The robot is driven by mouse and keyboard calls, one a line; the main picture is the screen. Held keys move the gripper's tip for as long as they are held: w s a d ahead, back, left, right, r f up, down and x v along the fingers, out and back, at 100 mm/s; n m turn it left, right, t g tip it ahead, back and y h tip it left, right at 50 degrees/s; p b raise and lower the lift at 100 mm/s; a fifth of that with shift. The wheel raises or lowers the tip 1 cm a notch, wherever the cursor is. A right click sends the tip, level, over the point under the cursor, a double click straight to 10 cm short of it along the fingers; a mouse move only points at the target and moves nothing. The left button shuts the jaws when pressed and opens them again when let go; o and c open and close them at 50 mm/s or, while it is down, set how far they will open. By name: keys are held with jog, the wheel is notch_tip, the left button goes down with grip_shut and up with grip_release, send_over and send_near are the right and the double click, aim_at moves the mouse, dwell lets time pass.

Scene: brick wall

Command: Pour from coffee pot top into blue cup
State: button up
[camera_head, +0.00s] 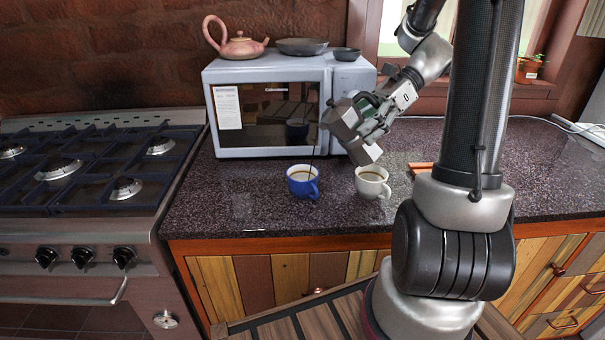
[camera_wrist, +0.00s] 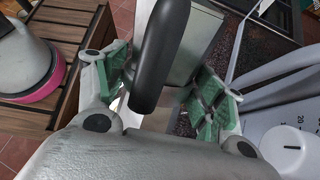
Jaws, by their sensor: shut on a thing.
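The coffee pot top (camera_head: 343,122) is a silver metal piece held tilted above the counter, its spout side toward the left. My gripper (camera_head: 372,115) is shut on it. In the wrist view, the pot's black handle (camera_wrist: 162,50) lies between the green finger pads of my gripper (camera_wrist: 160,88), with the metal body (camera_wrist: 205,38) behind it. A thin dark stream (camera_head: 313,145) runs down from the pot's left side to the blue cup (camera_head: 302,188). The blue cup stands upright on the counter with brown liquid inside. The pot's inside is hidden.
A white cup (camera_head: 372,188) with brown liquid stands just right of the blue cup, below the pot. A microwave (camera_head: 225,135) stands behind, bearing a teapot (camera_head: 240,47) and dark dishes. A stove (camera_head: 80,165) is at left. The front left counter is clear.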

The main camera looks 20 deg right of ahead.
jog(key=shift+a+h, duration=0.25)
jog(key=shift+h, duration=0.55)
dwell(0.4)
jog(key=shift+w+a+r+g+h+p, duration=0.15)
jog(key=shift+r+g+h+p, duration=0.15)
jog(key=shift+r+h+p, duration=0.45)
dwell(0.6)
jog(key=shift+a+f+m+h+p, duration=0.25)
jog(key=shift+f+h+p, duration=0.25)
jog(key=shift+f+h, duration=0.5)
dwell(0.5)
jog(key=shift+a+g+h+p, duration=0.3)
jog(key=shift+h+p, duration=0.15)
jog(key=shift+h, duration=0.3)
dwell(0.7)
jog(key=shift+w+a+f+m+h+p, duration=0.15)
jog(key=shift+a+h+p, duration=0.1)
jog(key=shift+a+h, duration=0.25)
jog(key=shift+w+a+r+m+h+p, duration=0.1)
jog(key=shift+w+a+h+p, duration=0.15)
jog(key=shift+a, duration=0.3)
jog(key=shift+a+f+h, duration=0.2)
jog(key=shift+f+h, duration=0.15)
dwell(0.4)
